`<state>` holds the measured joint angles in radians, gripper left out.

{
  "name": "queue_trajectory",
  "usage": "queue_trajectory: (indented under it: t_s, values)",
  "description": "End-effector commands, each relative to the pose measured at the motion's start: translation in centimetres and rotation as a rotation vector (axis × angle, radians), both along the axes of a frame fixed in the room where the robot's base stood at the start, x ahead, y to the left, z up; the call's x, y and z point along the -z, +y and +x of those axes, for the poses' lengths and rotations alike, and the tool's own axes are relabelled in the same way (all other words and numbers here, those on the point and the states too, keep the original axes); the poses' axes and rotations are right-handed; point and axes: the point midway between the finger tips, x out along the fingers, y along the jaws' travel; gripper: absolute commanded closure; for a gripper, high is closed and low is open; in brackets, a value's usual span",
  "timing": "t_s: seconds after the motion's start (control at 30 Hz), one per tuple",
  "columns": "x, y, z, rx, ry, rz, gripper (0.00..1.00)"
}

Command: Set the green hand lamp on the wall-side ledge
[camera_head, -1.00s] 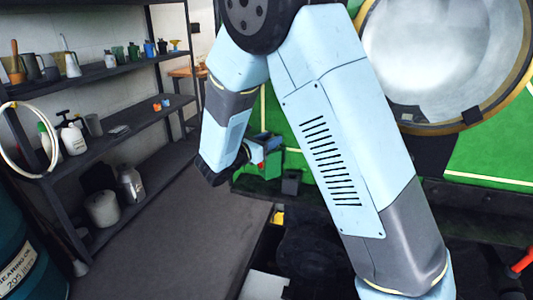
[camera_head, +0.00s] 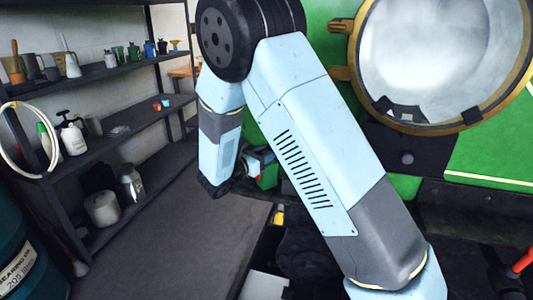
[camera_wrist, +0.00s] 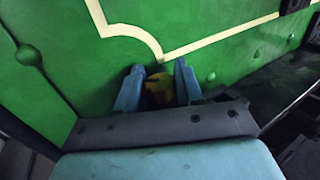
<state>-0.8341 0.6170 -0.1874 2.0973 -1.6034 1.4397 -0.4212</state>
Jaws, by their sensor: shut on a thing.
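My gripper (camera_head: 262,156) is partly hidden behind my arm in the head view, near the green tram side. In the wrist view its two blue fingers (camera_wrist: 159,88) are shut on a small dark yellow thing (camera_wrist: 160,90), which I take to be part of the hand lamp. The lamp's green body cannot be told apart for sure. A green block (camera_head: 269,176) shows just below the gripper in the head view; whether it is the lamp or part of the tram is unclear. I cannot tell which surface is the wall-side ledge.
Dark shelves (camera_head: 128,132) with cups, bottles and cans stand along the left wall. A blue drum (camera_head: 20,262) is at the lower left. The dark flat surface (camera_head: 180,240) before the shelves is bare. The tram's round smokebox door (camera_head: 440,55) is at the right.

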Motion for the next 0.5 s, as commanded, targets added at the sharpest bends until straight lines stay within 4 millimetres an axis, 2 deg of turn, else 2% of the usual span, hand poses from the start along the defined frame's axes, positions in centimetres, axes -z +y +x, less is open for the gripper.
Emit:
queue_trajectory:
  t_s: [0.17, 0.2, 0.43, 0.5]
  values:
    - [0.38, -0.03, 0.02, 0.001, -0.001, -0.001, 1.0]
    - [0.38, -0.03, 0.0, 0.0, 0.001, -0.001, 0.6]
    - [0.36, -0.07, 0.02, 0.001, 0.0, 0.0, 0.38]
    - [0.35, -0.11, 0.03, 0.002, 0.0, 0.0, 0.38]
